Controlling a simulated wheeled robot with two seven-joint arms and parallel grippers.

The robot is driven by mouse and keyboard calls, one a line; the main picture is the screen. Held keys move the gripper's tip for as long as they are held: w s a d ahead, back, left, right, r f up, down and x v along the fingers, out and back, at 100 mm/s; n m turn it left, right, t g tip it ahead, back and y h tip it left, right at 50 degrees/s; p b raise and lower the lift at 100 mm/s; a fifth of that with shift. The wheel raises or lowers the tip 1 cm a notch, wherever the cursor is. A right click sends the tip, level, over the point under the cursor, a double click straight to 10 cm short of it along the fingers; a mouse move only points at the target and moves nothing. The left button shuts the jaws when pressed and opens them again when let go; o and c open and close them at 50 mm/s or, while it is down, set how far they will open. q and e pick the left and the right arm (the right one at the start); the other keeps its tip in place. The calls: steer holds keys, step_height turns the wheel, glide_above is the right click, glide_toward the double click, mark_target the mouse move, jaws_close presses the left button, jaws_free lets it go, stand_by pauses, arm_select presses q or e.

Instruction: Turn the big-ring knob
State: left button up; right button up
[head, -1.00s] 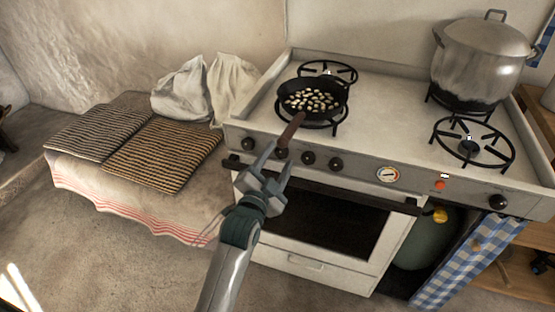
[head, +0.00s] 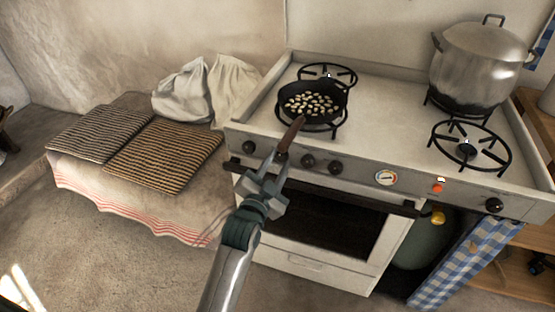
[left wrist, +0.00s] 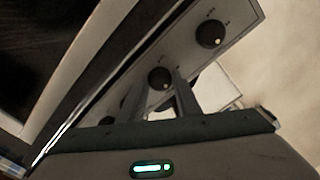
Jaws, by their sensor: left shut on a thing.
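The stove's front panel (head: 405,183) carries a row of black knobs. My left gripper (head: 277,160) reaches up to the panel below the pan handle and is shut on the second knob from the left, which the fingers and handle mostly hide in the head view. In the left wrist view this knob (left wrist: 160,77) shows its pale mark at the fingertips (left wrist: 168,88). Another knob (left wrist: 210,33) is beside it, clear of the fingers. I cannot read which knob is labelled for the big ring. My right gripper is not in view.
A black pan (head: 312,100) with pale pieces sits on the front left burner, its brown handle (head: 291,133) hanging just over my gripper. The oven rail (head: 340,190) runs below the knobs. A large pot (head: 480,65) stands at the back right.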

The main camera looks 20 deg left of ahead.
arm_select(q)
steer(key=n+p, duration=0.3)
steer(key=n, duration=0.1)
steer(key=shift+r+p, duration=0.15)
steer(key=shift+p, duration=0.2)
steer(key=shift+n+p, duration=0.3)
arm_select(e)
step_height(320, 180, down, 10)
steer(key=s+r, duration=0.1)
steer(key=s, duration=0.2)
arm_select(q)
steer(key=n+p, duration=0.3)
steer(key=n, duration=0.1)
steer(key=shift+n+p, duration=0.9)
steer(key=shift+n, duration=0.9)
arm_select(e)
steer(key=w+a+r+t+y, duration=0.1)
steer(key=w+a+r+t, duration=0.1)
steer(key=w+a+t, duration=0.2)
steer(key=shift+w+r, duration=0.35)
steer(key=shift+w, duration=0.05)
arm_select(q)
steer(key=o, duration=1.1)
steer(key=shift+c, duration=0.2)
